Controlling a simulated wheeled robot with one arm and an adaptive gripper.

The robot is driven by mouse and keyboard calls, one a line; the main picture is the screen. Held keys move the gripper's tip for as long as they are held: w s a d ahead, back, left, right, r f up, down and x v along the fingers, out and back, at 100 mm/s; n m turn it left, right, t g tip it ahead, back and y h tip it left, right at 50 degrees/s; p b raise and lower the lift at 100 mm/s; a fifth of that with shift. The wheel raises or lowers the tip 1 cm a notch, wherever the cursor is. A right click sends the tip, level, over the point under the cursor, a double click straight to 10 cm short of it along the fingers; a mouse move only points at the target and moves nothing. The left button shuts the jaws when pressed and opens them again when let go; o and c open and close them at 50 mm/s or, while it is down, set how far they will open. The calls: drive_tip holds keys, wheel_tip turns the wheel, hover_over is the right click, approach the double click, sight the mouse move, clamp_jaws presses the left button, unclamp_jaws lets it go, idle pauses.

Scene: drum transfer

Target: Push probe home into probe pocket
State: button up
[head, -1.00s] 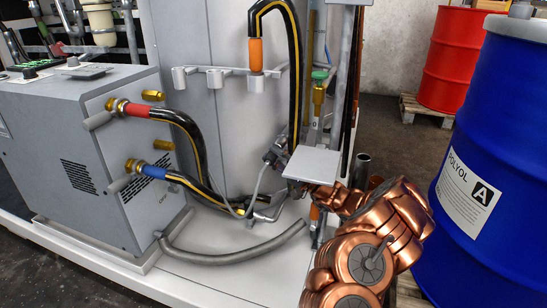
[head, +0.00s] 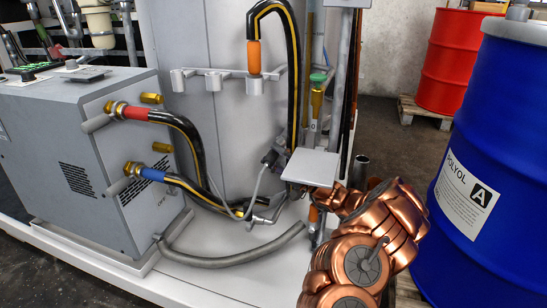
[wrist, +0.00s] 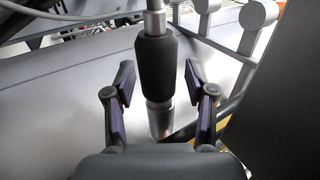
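In the wrist view, the probe (wrist: 157,68) shows as a black sleeve on a bright metal shaft, roughly upright in the picture. My gripper (wrist: 158,82) is open, one finger on each side of the sleeve, with gaps visible at both fingers. A metal cylinder (wrist: 159,118) shows below the sleeve; I cannot tell whether it is the probe's lower end or the probe pocket. In the head view, my copper arm reaches behind a grey square plate (head: 311,167). My fingertips, the probe and the pocket cannot be made out clearly there.
A blue drum (head: 490,150) stands close right of my arm. A red drum (head: 450,60) is on a pallet behind. A grey machine (head: 80,150) with hoses stands at left. A grey hose (head: 230,260) lies on the white platform. Grey holders (wrist: 258,15) show in the wrist view.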

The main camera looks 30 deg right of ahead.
drive_tip(key=shift+o, duration=0.2)
drive_tip(key=shift+s, duration=0.1)
drive_tip(key=v, duration=1.2)
